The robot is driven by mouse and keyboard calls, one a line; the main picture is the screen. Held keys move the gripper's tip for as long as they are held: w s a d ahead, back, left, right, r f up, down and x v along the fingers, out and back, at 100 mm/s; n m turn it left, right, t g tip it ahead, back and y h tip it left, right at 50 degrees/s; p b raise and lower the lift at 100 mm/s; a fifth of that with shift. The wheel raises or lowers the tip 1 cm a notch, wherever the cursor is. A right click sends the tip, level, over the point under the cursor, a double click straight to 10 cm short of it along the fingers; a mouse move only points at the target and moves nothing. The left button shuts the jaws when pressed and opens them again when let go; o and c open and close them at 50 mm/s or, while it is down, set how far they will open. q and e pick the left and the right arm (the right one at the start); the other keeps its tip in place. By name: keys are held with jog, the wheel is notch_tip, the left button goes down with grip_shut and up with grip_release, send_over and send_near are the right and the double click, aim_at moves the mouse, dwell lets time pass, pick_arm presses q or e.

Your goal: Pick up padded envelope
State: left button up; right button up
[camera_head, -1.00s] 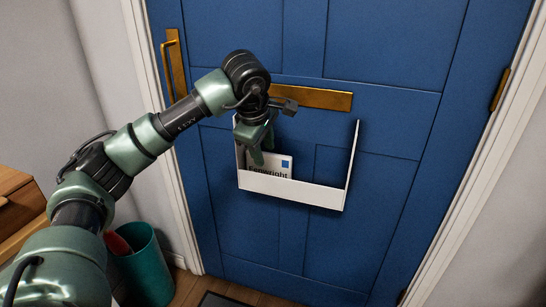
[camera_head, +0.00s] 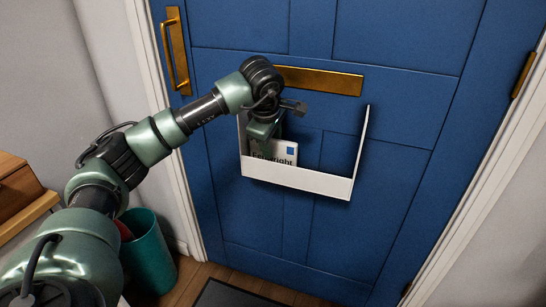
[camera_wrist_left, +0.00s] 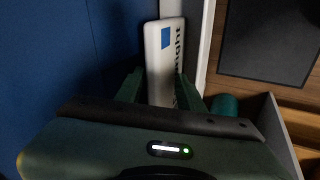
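The padded envelope (camera_head: 284,152) is white with a blue square and dark lettering. It stands in the white holder (camera_head: 300,178) on the blue door, and its lower part is hidden by the holder's front. My left gripper (camera_head: 262,140) reaches down into the holder at the envelope's left side and covers part of it. In the left wrist view the envelope (camera_wrist_left: 165,60) runs in between the two green fingers (camera_wrist_left: 160,92), which are apart. Contact with the envelope is not clear. My right gripper is out of view.
The holder's thin side walls rise on both sides. A brass letter plate (camera_head: 320,80) is just above, and a brass handle (camera_head: 177,52) is at left. A teal bin (camera_head: 148,255) stands on the floor beside a wooden unit (camera_head: 20,190). A dark mat (camera_head: 235,294) lies before the door.

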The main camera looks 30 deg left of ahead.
pick_arm(q)
grip_shut()
jog(key=shift+r, duration=0.1)
